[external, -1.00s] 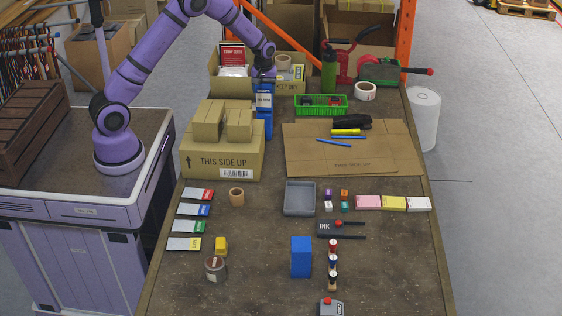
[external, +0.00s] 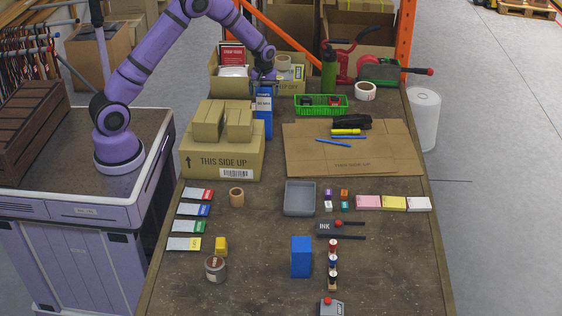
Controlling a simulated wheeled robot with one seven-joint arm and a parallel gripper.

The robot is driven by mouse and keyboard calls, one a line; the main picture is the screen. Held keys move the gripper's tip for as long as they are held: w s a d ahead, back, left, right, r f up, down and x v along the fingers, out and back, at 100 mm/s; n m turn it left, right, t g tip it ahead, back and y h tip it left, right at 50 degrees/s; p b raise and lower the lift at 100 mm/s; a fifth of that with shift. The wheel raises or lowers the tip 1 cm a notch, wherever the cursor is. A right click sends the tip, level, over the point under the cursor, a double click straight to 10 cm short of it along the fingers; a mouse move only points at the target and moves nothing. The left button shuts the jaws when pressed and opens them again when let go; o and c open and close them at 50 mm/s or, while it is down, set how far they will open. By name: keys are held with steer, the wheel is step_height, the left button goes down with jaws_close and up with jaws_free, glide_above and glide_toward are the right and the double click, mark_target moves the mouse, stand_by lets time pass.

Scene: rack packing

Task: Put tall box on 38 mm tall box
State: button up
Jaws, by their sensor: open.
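A tall blue box with a pale label (external: 263,103) stands upright behind the cardboard boxes at the back left of the table. Directly below it is another blue box (external: 268,128), partly hidden by the cardboard; the upper one appears to rest on it. Which of them is the 38 mm one I cannot measure. My gripper (external: 264,83) is open just above the top of the upper blue box; its fingers are small and hard to make out. Another blue box (external: 301,257) stands alone at the front middle.
A "THIS SIDE UP" carton (external: 222,161) with smaller cartons on top stands left of the blue boxes. An open carton (external: 230,86) is behind them. A green basket (external: 321,104) and a flat cardboard sheet (external: 352,158) lie to the right.

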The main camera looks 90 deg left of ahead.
step_height(320, 180, up, 12)
steer(key=shift+f, duration=0.1)
stand_by(0.4)
steer(key=shift+d, duration=0.1)
steer(key=s+d+r+m+t, duration=0.1)
steer(key=s+d+r+m, duration=0.3)
steer(key=d+r, duration=0.65)
steer(key=s+d+r+m+t, duration=0.3)
steer(key=d+r, duration=0.5)
steer(key=d, duration=0.6)
steer(key=s+d+m, duration=0.5)
steer(key=s+d, duration=0.3)
steer(key=s, duration=0.2)
steer(key=s+d+r+m+t, duration=0.1)
steer(key=s+d+m, duration=0.5)
steer(key=s, duration=0.5)
steer(key=d, duration=0.2)
steer(key=shift+s+d, duration=0.15)
steer(key=shift+d, duration=0.2)
